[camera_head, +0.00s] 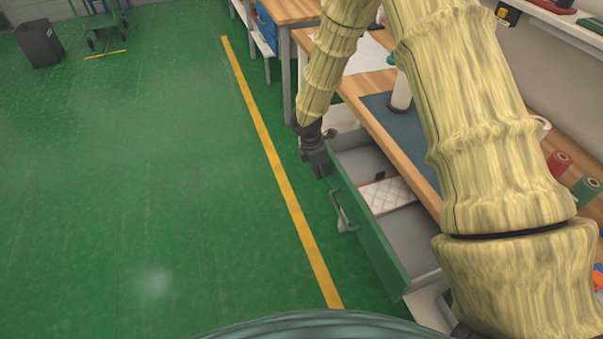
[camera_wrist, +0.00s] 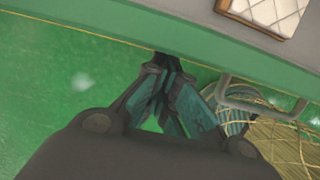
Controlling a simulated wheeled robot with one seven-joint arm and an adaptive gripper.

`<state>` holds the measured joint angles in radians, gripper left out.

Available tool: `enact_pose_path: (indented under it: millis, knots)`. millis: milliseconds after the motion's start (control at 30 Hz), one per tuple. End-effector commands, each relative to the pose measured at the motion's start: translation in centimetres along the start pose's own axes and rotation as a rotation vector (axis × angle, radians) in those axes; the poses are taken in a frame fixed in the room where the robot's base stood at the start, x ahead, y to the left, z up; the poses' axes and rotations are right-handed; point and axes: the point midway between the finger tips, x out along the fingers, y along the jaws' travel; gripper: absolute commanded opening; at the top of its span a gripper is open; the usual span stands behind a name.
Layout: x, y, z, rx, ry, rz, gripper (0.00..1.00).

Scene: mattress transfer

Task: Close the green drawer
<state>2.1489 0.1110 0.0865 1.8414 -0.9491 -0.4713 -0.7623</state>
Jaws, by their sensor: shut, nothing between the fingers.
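The green drawer (camera_head: 366,225) is pulled out from the wooden workbench on the right, its green front facing the open floor. In the wrist view the green drawer front (camera_wrist: 190,44) runs across the top, with its metal handle (camera_wrist: 262,98) at the right. The handle (camera_head: 342,211) also shows in the head view. My gripper (camera_head: 318,168) is shut and empty, on the outer side of the drawer front near its far end. In the wrist view my gripper (camera_wrist: 172,72) points toward the front; I cannot tell whether it touches.
A white quilted mattress (camera_head: 387,195) lies inside the drawer. The workbench (camera_head: 388,128) has a blue mat, and red (camera_head: 559,162) and green (camera_head: 585,189) spools at the right.

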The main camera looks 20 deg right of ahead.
Motion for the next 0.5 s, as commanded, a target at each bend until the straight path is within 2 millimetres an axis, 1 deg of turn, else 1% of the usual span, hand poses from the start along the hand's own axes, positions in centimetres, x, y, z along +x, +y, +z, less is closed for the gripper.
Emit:
enact_pose_path:
  millis: [33, 200, 400, 500]
  knots:
    - [0.1, 0.0, 1.6, 0.005, 0.0, -0.001, 0.0]
    - [1.3, 0.0, 6.2, 0.005, 0.001, -0.001, 0.0]
    - [2.5, 0.0, 10.9, 0.004, 0.001, 0.0, 0.0]
    - [3.0, 0.0, 12.7, 0.003, 0.001, 0.0, 0.0]
